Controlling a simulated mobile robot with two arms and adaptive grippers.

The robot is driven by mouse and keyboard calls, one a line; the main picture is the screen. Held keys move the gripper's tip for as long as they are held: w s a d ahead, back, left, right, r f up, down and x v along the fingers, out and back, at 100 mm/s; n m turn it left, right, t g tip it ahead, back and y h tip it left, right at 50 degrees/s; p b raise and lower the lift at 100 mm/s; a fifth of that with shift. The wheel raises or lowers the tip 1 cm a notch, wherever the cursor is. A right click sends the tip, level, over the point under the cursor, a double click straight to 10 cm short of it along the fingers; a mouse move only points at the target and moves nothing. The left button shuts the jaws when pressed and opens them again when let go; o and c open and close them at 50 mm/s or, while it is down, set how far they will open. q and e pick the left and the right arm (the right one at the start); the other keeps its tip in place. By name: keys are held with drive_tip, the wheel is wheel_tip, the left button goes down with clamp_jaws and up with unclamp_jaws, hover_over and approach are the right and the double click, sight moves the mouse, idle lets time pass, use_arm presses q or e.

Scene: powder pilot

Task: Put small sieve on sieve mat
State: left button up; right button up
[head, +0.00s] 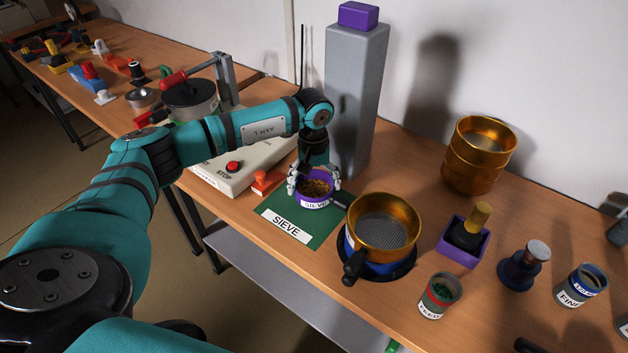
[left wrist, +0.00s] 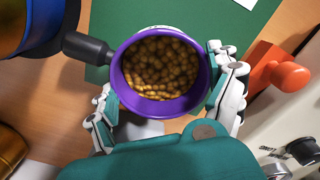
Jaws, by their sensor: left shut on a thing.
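The small sieve (head: 313,203) is a purple cup with a label, a dark handle and brown granules inside. My left gripper (head: 314,186) is shut around its sides, with a finger on each side. In the left wrist view the sieve (left wrist: 203,75) sits upright between the fingers, its handle pointing left. The green sieve mat (head: 325,230) lies under and in front of it, with a white SIEVE label. The sieve is over the far part of the mat; I cannot tell whether it touches. My right gripper is out of view.
A large brass sieve (head: 386,208) on a blue and black base stands right of the mat. A grey column (head: 352,100) rises behind. Cups and pots stand right.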

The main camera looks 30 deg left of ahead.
sight(313, 194)
use_arm(q)
drive_tip(key=shift+f, duration=0.1)
drive_tip(key=o, duration=1)
drive_tip(key=shift+r, duration=0.2)
wheel_tip(313, 194, up, 12)
drive_tip(key=b, duration=0.1)
drive_tip(key=shift+b, duration=0.3)
drive_tip(key=shift+s+a, duration=0.1)
